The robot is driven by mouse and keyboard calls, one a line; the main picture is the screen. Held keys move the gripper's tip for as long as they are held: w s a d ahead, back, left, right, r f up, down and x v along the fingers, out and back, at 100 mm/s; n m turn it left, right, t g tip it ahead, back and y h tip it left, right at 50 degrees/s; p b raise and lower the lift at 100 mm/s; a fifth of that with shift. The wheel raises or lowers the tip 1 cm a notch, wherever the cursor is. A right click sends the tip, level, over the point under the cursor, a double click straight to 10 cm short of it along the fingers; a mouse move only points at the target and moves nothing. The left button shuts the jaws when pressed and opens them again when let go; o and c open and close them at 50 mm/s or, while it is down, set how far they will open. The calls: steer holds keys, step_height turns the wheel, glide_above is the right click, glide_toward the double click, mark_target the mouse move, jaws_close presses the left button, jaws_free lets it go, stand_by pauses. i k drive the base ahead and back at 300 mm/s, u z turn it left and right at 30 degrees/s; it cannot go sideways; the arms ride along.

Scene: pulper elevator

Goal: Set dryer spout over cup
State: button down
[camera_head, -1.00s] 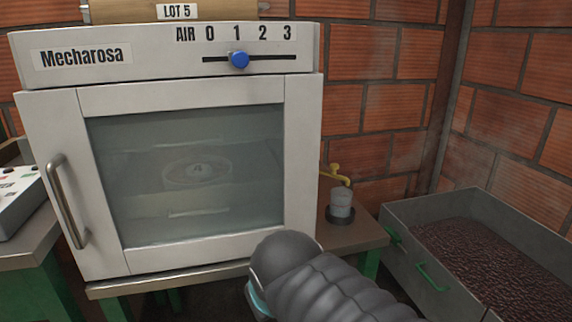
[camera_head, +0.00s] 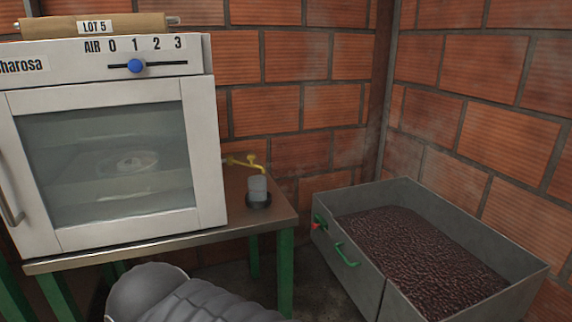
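The dryer (camera_head: 190,150) is a white Mecharosa oven with a glass door, shut, on a metal table at the left. A yellow spout (camera_head: 248,160) with a small handle comes out of its right side. A translucent grey cup (camera_head: 257,187) stands upright on a dark round base (camera_head: 258,201) on the table to the right of the dryer. The spout's end appears at or just above the cup's rim; I cannot tell exact alignment. My grey arm shows at the bottom, in front of the table. My gripper is out of view.
A grey bin (camera_head: 411,192) of dark beans with green handles stands at the right. A roll marked LOT 5 (camera_head: 60,25) lies on the dryer. Brick walls close the back and right.

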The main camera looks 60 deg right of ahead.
mark_target(251, 157)
steer(key=k, duration=1.2)
steer(key=z, duration=0.7)
steer(key=i, duration=1)
